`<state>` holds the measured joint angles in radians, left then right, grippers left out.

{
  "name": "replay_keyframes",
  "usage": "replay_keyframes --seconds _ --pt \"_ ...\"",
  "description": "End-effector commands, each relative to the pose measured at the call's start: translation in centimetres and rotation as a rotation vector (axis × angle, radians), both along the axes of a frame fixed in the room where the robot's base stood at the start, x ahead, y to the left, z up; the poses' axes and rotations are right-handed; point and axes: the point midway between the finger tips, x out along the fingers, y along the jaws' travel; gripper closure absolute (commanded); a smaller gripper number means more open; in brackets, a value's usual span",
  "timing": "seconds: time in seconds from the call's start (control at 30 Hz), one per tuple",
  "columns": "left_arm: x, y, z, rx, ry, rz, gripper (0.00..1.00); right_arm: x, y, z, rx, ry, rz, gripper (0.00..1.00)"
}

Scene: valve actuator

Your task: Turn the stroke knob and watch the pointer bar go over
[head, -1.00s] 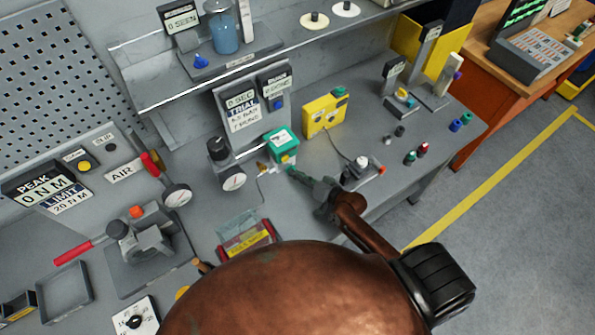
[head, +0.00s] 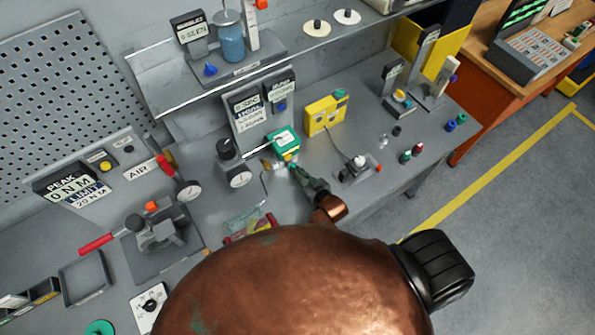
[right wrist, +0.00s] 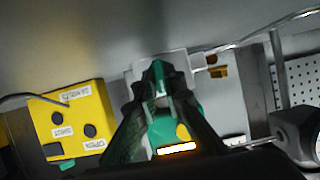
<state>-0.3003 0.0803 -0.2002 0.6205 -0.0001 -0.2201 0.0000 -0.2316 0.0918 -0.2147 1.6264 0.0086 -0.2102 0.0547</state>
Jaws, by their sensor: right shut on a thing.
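A small green unit with a white label (head: 284,140) and a yellow part stands mid-bench, right of a black-topped gauge (head: 238,178). My right gripper (head: 294,170) is at its near side, with the fingers closed together. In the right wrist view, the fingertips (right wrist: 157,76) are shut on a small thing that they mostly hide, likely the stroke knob. Green housing (right wrist: 166,128) shows between the fingers, with a yellow spot and a bright white bar. I cannot make out the pointer bar for certain. My left gripper is not in view.
A yellow box (head: 325,114) stands just behind and right of the green unit. A small grey device (head: 357,168) with a cable is to the right. A sign panel (head: 249,110) rises behind. A red-edged tray (head: 236,237) lies in front, partly hidden by my arm.

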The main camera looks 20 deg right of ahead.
Motion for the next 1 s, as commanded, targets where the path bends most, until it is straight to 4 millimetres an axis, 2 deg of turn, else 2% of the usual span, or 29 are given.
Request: replay_keyframes --seconds 0.53,0.57,0.8,1.0 --pt "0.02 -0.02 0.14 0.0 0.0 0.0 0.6 0.02 0.07 0.03 -0.028 -0.005 0.001 1.0" --pt "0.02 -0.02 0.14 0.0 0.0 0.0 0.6 0.02 0.07 0.03 -0.028 -0.005 0.001 0.9" --pt "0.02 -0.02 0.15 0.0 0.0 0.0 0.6 0.02 0.04 0.02 -0.027 -0.005 0.0 0.73" --pt "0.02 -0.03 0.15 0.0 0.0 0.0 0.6 0.0 0.02 0.02 -0.026 -0.004 -0.001 0.73"
